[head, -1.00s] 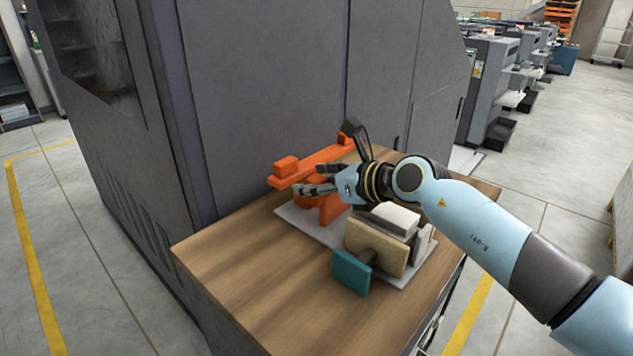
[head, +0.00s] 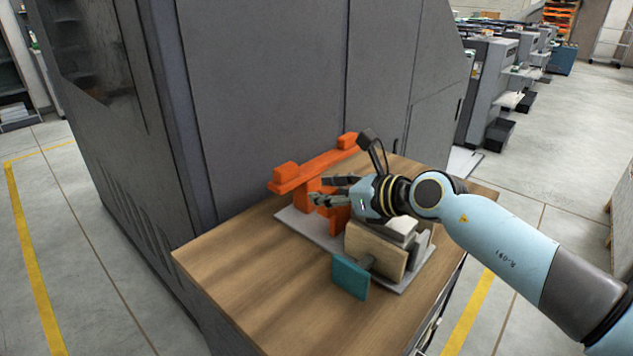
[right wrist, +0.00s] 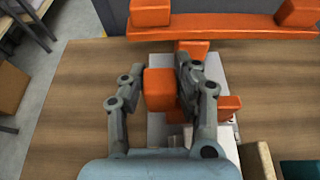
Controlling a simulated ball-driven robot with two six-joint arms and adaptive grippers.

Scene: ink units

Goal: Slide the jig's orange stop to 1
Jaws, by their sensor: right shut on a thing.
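The jig stands on a grey base plate (head: 297,220). Its long orange bar (head: 318,168) runs along the back, with a raised block at each end. My right gripper (head: 325,190) is at the jig's middle, in front of the bar. The right wrist view shows an orange block, taken to be the stop (right wrist: 158,90), between my two fingers, which are shut on it. Another orange part (right wrist: 229,106) shows just right of the right finger. The fingers hide part of the jig in the head view. No scale marks or numbers are readable. My left gripper is not in view.
A beige block (head: 375,252), a pale block (head: 390,226) and a teal plate (head: 350,277) stand at the base plate's near right, below my right wrist. A tall grey cabinet (head: 270,90) rises behind. The wooden top (head: 250,275) is bare at the near left.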

